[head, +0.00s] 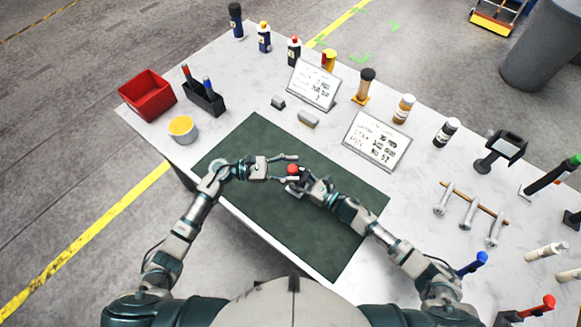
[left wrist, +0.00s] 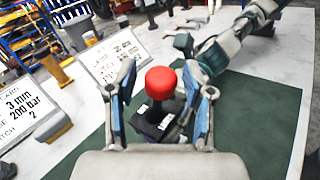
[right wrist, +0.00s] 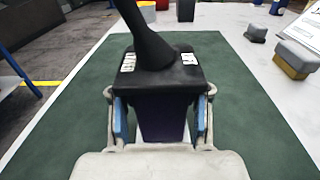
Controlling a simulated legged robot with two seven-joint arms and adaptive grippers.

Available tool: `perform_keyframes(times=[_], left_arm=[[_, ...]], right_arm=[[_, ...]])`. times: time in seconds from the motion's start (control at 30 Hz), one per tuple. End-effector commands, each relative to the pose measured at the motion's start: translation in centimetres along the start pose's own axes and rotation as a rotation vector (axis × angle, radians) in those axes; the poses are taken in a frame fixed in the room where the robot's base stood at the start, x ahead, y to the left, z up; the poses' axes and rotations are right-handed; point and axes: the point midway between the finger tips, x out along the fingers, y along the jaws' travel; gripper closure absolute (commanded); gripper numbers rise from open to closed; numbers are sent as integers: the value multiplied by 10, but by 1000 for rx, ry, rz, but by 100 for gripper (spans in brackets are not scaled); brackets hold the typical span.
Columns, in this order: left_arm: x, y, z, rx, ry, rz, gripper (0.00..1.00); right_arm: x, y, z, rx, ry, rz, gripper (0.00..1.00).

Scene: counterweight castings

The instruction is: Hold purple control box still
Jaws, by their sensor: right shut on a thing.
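The control box shows in the right wrist view as a dark purple body (right wrist: 162,122) with a black top, pale label marks and a black stem. Its red ball knob (head: 292,169) shows in the head view and large in the left wrist view (left wrist: 161,82). My right gripper (right wrist: 161,112) is shut on the purple body, with a blue pad at each side. My left gripper (head: 290,168) is open, its fingers on either side of the red knob with gaps between. The box's body is mostly hidden by the grippers in the head view.
The box is over a dark green mat (head: 330,235) on a pale table. A red bin (head: 147,97), a yellow-topped tin (head: 183,129) and a black pen holder (head: 206,101) stand at the left. Two sign plates (head: 376,140) and several bottles stand beyond the mat.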

Motion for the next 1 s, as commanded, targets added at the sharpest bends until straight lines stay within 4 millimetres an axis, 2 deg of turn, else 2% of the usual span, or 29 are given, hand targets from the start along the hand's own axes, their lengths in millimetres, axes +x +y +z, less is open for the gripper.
perform_keyframes(times=[0.03, 0.17, 0.2, 0.43, 0.73, 1.0], left_arm=[[0, 0, 0, 0, 0, 0, 66], [0, 0, 0, 0, 0, 0, 99], [0, 0, 0, 0, 0, 0, 100], [1, 3, 1, -18, 15, -5, 100], [16, 23, 2, -199, 150, -38, 100], [21, 30, 0, -203, 150, -35, 100]], right_arm=[[0, 0, -1, 2, 1, 0, 100], [0, 0, -1, 1, 2, 0, 100], [0, 0, -1, 1, 2, 0, 100], [0, 0, -1, 1, 2, 0, 100], [0, 0, -1, 0, 2, 1, 100], [0, 2, -1, 0, 0, 4, 100]])
